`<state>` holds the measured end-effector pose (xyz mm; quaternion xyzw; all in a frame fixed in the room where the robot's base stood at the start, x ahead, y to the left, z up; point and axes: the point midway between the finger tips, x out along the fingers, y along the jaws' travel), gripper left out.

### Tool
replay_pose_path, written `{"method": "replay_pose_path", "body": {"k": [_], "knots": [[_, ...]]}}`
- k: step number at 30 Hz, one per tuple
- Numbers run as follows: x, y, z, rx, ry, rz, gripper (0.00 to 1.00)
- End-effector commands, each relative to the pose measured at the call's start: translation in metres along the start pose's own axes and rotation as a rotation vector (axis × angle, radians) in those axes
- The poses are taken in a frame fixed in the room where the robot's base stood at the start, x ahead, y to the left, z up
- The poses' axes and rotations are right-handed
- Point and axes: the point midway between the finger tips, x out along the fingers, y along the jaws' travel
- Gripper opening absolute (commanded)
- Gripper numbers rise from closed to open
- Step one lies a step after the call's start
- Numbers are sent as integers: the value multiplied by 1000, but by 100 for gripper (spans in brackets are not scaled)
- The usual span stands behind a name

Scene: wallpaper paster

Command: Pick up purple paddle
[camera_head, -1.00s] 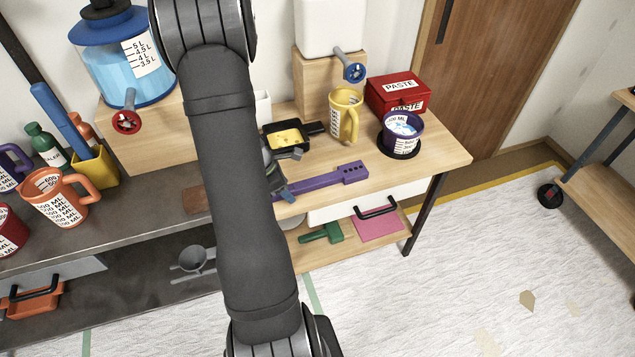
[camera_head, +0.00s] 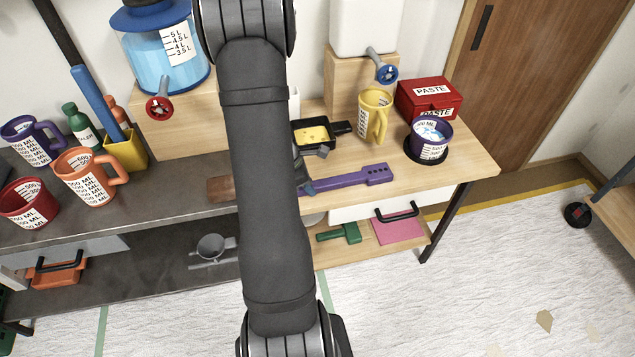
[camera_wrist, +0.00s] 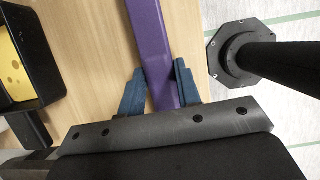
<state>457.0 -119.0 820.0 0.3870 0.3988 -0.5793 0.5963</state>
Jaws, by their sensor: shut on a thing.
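The purple paddle (camera_head: 350,179) shows in the head view on or just above the wooden table, its holed end pointing right. My arm hides its left part. My gripper (camera_head: 314,170) is at that left part, mostly behind my arm. In the wrist view the purple paddle (camera_wrist: 150,38) runs between the two blue fingers of my gripper (camera_wrist: 160,88), which is shut on it. I cannot tell whether the paddle touches the table.
A black tray with yellow contents (camera_head: 313,136) lies just behind the paddle. A yellow mug (camera_head: 373,117), a purple cup (camera_head: 428,140) and a red paste box (camera_head: 430,98) stand farther back and right. Below are a white drawer (camera_head: 350,211) and a green tool (camera_head: 340,234).

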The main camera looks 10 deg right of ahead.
Motion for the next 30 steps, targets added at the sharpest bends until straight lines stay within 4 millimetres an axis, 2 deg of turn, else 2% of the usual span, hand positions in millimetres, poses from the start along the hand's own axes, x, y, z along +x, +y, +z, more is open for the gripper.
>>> {"method": "replay_pose_path", "body": {"k": [5,10,21,30], "knots": [[-14,1,6,2,-1,4,8],[-41,2,18,3,-1,7,8],[-64,-58,86,6,-2,3,8],[-73,-82,114,2,-1,1,8]]}}
